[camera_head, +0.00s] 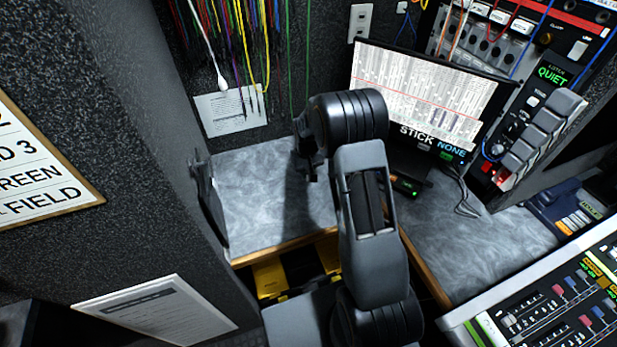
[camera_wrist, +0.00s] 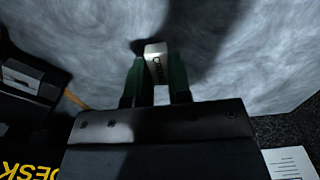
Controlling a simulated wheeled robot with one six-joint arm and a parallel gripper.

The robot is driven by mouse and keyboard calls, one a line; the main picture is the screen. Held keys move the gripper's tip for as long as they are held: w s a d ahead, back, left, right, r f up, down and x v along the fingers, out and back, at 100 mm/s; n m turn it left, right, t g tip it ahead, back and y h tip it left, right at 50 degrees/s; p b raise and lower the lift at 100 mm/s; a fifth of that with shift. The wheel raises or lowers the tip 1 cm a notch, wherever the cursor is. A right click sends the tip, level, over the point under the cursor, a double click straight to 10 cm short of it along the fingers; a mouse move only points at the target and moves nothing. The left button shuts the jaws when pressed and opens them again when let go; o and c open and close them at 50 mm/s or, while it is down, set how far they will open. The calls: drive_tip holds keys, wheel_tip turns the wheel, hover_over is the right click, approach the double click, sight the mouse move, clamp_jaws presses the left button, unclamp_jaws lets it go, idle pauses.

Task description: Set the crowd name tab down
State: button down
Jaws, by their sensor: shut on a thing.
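The crowd name tab (camera_wrist: 156,65) is a small white piece with dark lettering, seen in the wrist view between the green fingers of my gripper (camera_wrist: 157,80). My gripper is shut on it and points down at the grey mottled counter (camera_wrist: 85,40). A dark shadow lies right beside the tab; I cannot tell whether the tab touches the counter. In the head view my gripper (camera_head: 311,172) is partly hidden by my arm, over the bare counter (camera_head: 255,195), and the tab cannot be made out there.
A screen (camera_head: 430,95) labelled STICK and NONE stands at the back right, with cables beside it. A dark upright plate (camera_head: 208,200) stands at the counter's left edge. A mixing desk (camera_head: 560,305) is at lower right. The counter left of my gripper is clear.

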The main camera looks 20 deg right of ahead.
sight(308, 183)
drive_tip(key=shift+w+d+f, duration=0.15)
drive_tip(key=shift+w+f, duration=0.05)
drive_tip(key=shift+f, duration=1.6)
drive_tip(key=shift+f, duration=0.1)
drive_tip(key=shift+f, duration=0.15)
drive_tip(key=c, duration=1.1)
unclamp_jaws()
drive_tip(key=shift+o, duration=0.2)
